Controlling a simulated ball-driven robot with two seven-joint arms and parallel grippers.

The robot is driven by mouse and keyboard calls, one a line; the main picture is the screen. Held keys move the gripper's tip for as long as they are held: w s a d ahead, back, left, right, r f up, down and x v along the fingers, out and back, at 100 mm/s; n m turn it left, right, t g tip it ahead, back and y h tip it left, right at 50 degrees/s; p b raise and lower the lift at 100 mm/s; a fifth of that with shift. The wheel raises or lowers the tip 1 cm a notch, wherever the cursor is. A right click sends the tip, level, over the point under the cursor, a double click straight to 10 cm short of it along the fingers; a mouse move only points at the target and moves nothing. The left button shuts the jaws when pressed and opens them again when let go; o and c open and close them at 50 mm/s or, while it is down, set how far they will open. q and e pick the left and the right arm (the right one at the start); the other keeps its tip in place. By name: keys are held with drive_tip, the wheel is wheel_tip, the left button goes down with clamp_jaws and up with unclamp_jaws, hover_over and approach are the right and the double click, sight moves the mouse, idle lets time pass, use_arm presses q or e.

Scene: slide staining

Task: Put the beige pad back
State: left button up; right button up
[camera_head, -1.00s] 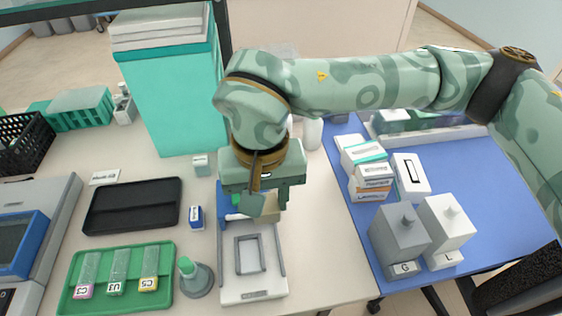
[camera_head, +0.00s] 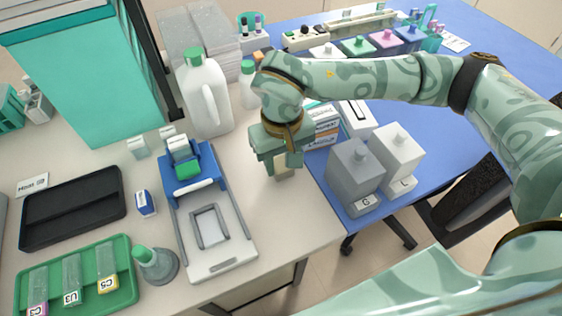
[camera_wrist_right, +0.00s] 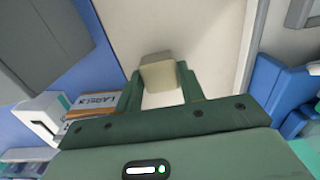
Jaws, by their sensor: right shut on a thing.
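The beige pad (camera_head: 284,172) is a small block held between the fingertips of my right gripper (camera_head: 281,165). In the right wrist view the pad (camera_wrist_right: 160,73) sits between the two fingers, with pale table behind it. The gripper is to the right of the white and blue slide device (camera_head: 227,258), over the bare table strip near its right edge. I cannot tell whether the pad touches the table. My left gripper is not in view.
A white jug (camera_head: 205,95) stands behind. A green slide tray (camera_head: 122,298) and black tray (camera_head: 73,207) lie left.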

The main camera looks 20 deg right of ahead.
drive_tip(key=shift+w+f, duration=0.1)
drive_tip(key=shift+f, duration=0.35)
drive_tip(key=shift+f, duration=0.1)
drive_tip(key=o, duration=1)
drive_tip(key=shift+o, duration=0.2)
